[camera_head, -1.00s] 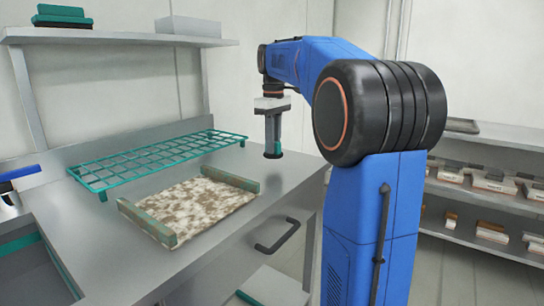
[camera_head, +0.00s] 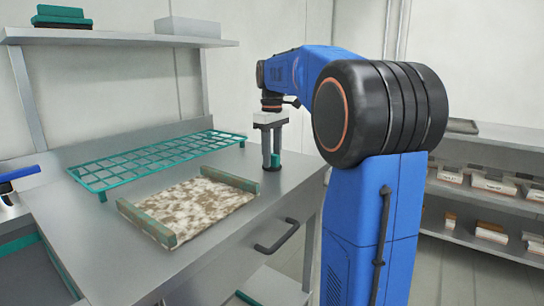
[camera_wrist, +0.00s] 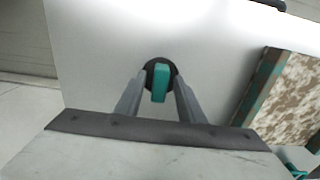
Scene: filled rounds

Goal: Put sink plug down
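The sink plug is a black disc with an upright teal handle. In the wrist view the plug (camera_wrist: 160,82) stands on the grey counter between my fingertips, with a gap visible on each side of the handle. In the head view its teal part (camera_head: 275,161) shows low beside my fingers, near the counter's right side; much of the disc is hidden. My gripper (camera_head: 271,158) points down, fingers apart around the handle. The gripper also fills the lower middle of the wrist view (camera_wrist: 158,98).
A speckled board with green end bars (camera_head: 205,205) lies left of the plug. A teal wire rack (camera_head: 150,163) stands behind it on the counter (camera_head: 110,250). A shelf (camera_head: 110,37) hangs above at the left. Bare counter lies between board and plug.

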